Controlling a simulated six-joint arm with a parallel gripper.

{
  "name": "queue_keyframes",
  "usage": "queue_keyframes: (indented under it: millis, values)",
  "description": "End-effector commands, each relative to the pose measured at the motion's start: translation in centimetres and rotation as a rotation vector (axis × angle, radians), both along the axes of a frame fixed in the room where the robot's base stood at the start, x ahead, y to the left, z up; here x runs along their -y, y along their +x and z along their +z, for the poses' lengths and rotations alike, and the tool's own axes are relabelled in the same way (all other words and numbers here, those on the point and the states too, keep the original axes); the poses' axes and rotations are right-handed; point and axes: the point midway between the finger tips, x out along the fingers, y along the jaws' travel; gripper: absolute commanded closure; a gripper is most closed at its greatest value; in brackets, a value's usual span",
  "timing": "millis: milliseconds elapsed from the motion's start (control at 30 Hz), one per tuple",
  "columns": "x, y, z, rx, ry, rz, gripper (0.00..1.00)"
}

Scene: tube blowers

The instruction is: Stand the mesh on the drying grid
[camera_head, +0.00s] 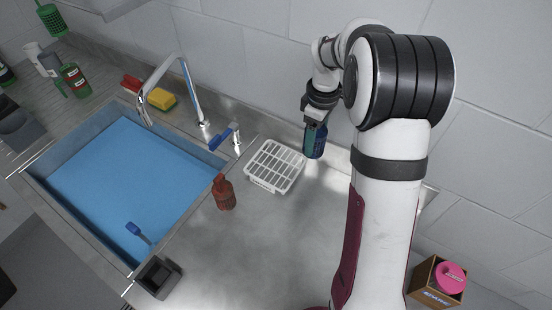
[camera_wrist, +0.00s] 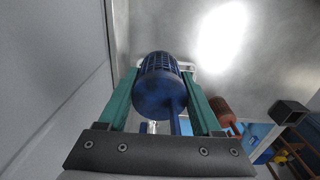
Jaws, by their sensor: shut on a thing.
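The mesh is a dark blue, ribbed, cup-like piece (camera_wrist: 160,85) between the teal fingers of my gripper (camera_wrist: 161,92) in the wrist view. A blue bar shows just below it. In the head view my gripper (camera_head: 316,128) hangs down at the back wall with the blue mesh (camera_head: 315,145) in its jaws. The drying grid (camera_head: 273,166) is a white slatted rack on the steel counter, left of and nearer than my gripper. A white edge of it (camera_wrist: 187,67) shows behind the mesh in the wrist view; the rest is hidden there.
A dark square cup (camera_head: 157,277) sits at the sink's front corner. The counter front of the grid is clear.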

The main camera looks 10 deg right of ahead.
Motion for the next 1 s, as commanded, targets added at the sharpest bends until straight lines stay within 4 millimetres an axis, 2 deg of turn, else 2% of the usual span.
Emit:
queue_keyframes:
  millis: [100,200,333,600,967,1000]
  values:
    - [-3.4,2.1,-2.4,-0.004,0.002,0.008,0.88]
    - [-5.8,3.7,-4.2,-0.004,0.001,0.006,0.88]
    - [-7.7,5.1,-5.5,-0.002,0.001,0.003,0.88]
    - [-8.2,5.4,-9.7,-0.002,0.001,0.000,0.88]
    - [-8.2,5.4,-10.2,-0.001,0.001,0.000,0.88]
    - [-8.2,5.4,-10.1,0.000,0.000,0.000,0.27]
